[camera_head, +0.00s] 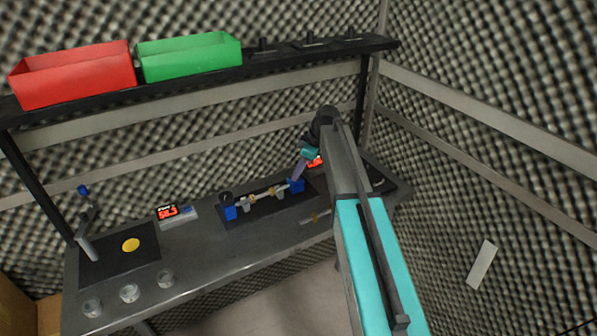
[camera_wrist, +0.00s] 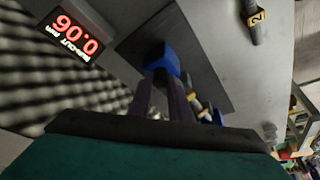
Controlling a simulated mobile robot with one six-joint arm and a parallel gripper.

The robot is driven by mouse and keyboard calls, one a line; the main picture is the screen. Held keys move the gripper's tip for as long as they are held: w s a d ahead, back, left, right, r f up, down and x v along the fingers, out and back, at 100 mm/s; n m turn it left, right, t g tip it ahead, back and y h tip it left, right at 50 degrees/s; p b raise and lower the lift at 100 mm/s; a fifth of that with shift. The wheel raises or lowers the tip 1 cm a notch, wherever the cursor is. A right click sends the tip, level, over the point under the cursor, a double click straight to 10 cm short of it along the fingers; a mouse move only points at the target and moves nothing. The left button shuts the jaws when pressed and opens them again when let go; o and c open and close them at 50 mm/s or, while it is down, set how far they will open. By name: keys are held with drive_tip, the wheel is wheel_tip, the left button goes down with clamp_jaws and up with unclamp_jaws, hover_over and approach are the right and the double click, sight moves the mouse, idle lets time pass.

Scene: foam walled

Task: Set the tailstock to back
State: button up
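A fixture on the bench has a blue block (camera_head: 230,212) at its left end and another blue block (camera_head: 297,185) at its right end, with a shaft between them. I take the right block to be the tailstock, but no label shows. My gripper (camera_head: 295,178) points down at this right block. In the wrist view, the two dark fingers (camera_wrist: 161,84) stand a little apart with the blue block (camera_wrist: 162,61) at their tips. Whether they press on it I cannot tell. The fingers and my arm hide part of the block and the bench.
A red bin (camera_head: 75,76) and green bin (camera_head: 190,57) sit on the shelf (camera_head: 285,61) above. A numbered shaft (camera_wrist: 254,22) lies on the bench.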

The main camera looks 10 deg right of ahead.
sight(300, 177)
clamp_jaws()
drive_tip(key=shift+w+d+f+b, duration=0.1)
drive_tip(key=shift+w+d+b, duration=0.15)
drive_tip(key=shift+d, duration=0.35)
drive_tip(key=shift+w+d+b, duration=0.2)
drive_tip(key=shift+d, duration=0.7)
drive_tip(key=o, duration=0.7)
unclamp_jaws()
drive_tip(key=shift+d, duration=0.1)
drive_tip(key=shift+r, duration=0.2)
